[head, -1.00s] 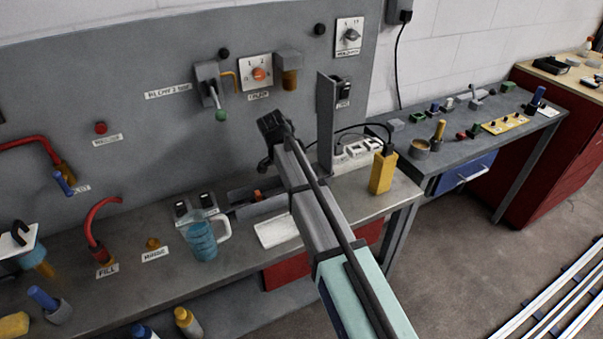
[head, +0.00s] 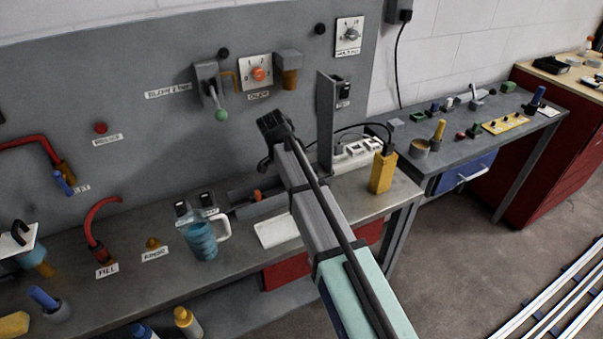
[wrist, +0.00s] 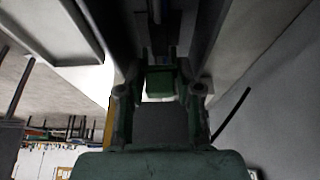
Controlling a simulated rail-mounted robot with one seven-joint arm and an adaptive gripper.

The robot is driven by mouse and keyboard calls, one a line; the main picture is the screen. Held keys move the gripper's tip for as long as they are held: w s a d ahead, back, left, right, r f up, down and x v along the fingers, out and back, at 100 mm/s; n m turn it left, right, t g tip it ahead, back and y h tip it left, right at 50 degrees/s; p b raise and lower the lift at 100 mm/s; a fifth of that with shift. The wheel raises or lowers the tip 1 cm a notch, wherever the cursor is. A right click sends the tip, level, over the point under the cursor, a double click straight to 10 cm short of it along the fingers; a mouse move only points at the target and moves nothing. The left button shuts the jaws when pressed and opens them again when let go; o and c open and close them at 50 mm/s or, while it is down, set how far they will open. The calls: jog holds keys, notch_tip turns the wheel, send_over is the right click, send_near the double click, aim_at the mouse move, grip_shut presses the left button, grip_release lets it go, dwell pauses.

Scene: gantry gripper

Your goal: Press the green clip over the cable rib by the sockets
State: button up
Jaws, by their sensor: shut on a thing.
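In the wrist view my gripper (wrist: 161,88) is shut on the green clip (wrist: 160,80), a small block showing between the fingers. In the head view my gripper (head: 266,160) is at the far end of my arm, mostly hidden behind it, and the clip cannot be seen there. The sockets (head: 362,150) are in a white strip at the back of the bench, to the right of my gripper. I cannot clearly make out the cable rib in either view.
A tall grey upright plate (head: 326,122) stands between my gripper and the sockets. A yellow block (head: 382,172) with a black cable stands in front of the sockets.

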jog(key=shift+f+b, duration=0.8)
jog(key=shift+f, duration=0.75)
jog(key=o, duration=0.9)
jog(key=v, duration=1.2)
jog(key=shift+r, duration=0.1)
